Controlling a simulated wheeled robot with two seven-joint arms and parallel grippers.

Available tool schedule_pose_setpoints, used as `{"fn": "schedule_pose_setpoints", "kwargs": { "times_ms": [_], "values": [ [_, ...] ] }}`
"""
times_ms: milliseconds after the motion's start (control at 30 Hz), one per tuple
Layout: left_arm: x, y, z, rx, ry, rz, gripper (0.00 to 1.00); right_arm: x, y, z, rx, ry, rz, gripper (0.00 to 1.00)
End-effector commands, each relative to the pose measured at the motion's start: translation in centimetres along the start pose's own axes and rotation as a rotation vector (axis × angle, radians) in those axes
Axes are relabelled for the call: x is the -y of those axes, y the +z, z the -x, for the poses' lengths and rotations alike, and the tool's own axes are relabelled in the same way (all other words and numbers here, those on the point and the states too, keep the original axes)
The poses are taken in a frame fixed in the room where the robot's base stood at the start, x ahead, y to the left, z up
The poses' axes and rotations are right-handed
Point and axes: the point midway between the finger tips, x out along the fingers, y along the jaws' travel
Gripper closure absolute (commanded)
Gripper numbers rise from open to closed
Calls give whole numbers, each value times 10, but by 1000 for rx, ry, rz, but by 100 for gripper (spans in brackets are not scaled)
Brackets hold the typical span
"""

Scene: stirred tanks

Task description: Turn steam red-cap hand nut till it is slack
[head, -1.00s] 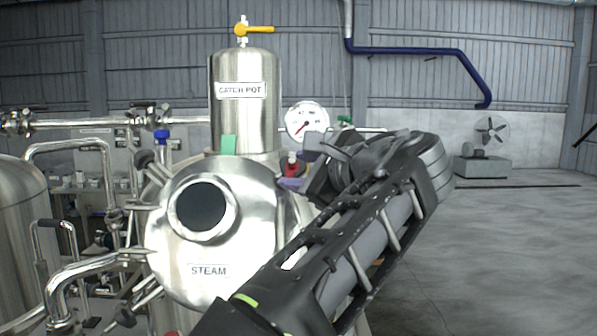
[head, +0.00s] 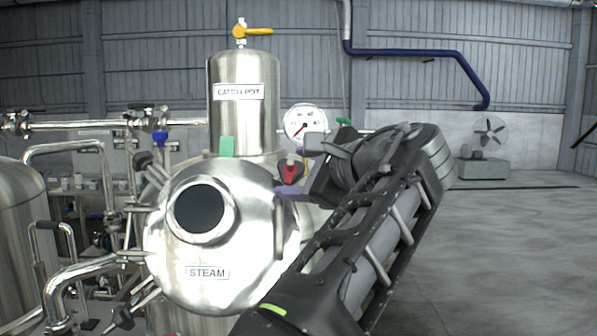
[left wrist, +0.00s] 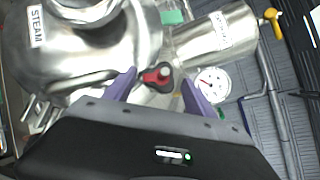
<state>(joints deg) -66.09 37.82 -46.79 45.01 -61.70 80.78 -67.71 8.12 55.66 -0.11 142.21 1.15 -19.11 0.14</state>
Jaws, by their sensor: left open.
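The red-cap hand nut (head: 291,173), red with dark wings, sits at the upper right edge of the round steel lid labelled STEAM (head: 207,273). In the left wrist view the nut (left wrist: 157,77) shows between the two purple fingertips, with a gap on each side. My left gripper (head: 296,174) is open, its fingers above and below the nut in the head view. I cannot tell how deep the nut lies between the fingers. The lid also shows in the left wrist view (left wrist: 130,45). My right gripper is not in view.
The CATCH POT cylinder (head: 243,120) with a yellow-handled valve (head: 253,31) stands behind the lid. A pressure gauge (head: 306,124) is just above my left gripper. Steel pipes (head: 75,270) crowd the left.

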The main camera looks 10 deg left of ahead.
Motion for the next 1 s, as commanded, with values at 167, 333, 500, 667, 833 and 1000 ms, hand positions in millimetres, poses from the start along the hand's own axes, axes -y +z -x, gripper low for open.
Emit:
{"fn": "schedule_pose_setpoints", "kwargs": {
  "times_ms": [167,333,500,667,833,1000],
  "values": [
    [0,0,0,0,0,0,36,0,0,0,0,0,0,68],
    [0,0,4,2,-1,-1,36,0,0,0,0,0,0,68],
    [0,-1,16,2,-2,-4,36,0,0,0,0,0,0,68],
    [0,-1,34,4,-2,-3,36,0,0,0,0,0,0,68],
    [0,0,57,4,-5,-1,36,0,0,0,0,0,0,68],
    [-1,-1,66,5,5,-3,36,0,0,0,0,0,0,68]
  ]
}}
